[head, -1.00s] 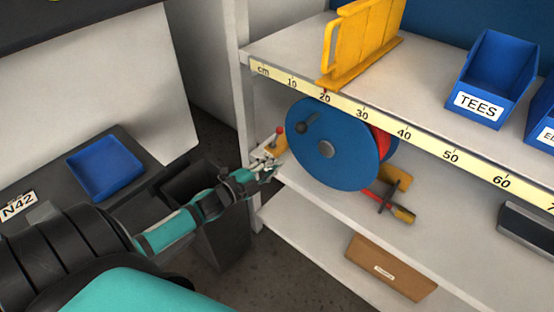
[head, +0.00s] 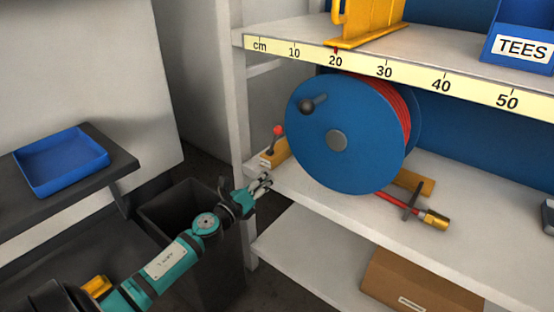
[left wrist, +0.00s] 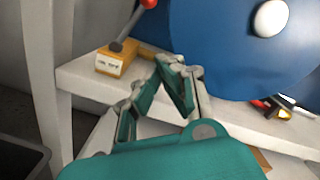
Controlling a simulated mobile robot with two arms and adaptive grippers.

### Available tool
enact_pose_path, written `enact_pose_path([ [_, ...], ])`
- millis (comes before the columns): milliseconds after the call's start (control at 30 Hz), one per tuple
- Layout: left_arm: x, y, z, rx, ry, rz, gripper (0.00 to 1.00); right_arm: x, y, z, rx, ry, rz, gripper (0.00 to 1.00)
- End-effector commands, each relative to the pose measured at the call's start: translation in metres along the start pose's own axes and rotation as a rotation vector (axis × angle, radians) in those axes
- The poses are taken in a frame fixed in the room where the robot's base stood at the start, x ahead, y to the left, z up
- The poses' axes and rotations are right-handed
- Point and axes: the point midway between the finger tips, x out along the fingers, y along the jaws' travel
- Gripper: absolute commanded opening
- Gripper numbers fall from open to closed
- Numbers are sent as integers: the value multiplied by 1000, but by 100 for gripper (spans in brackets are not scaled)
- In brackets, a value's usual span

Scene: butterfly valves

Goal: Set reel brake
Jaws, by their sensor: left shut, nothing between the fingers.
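The blue reel (head: 330,165) stands on the middle shelf, wound with red hose (head: 392,108). Left of it is the brake lever, with a red knob (head: 278,130) on an orange-yellow block (head: 278,152). In the left wrist view the lever's red knob (left wrist: 149,3) is at the top edge, and its rod slants up right from the labelled block (left wrist: 112,65). My left gripper (head: 266,180) is shut and empty, just below and in front of the block, apart from the lever. It also shows in the left wrist view (left wrist: 168,68). The right gripper is not in view.
A black crank knob (head: 306,106) sticks out from the reel's face. A brass nozzle (head: 434,219) lies right of the reel. The shelf's white post (head: 238,110) stands left of the lever. A cardboard box (head: 415,285) is on the lower shelf. A dark bin (head: 180,215) stands below my arm.

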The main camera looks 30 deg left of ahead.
Motion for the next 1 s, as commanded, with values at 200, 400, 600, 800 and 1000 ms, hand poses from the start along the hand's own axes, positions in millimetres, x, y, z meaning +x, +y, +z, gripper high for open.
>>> enact_pose_path([
  [200,0,0,1,15,-5,0,0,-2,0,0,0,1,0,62],
  [400,2,0,0,13,-4,0,0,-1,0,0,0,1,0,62],
  [600,20,0,2,12,-6,0,0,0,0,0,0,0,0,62],
  [800,60,0,2,12,-6,-1,0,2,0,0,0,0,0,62],
  [1000,100,1,1,10,-7,0,0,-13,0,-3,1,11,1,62],
])
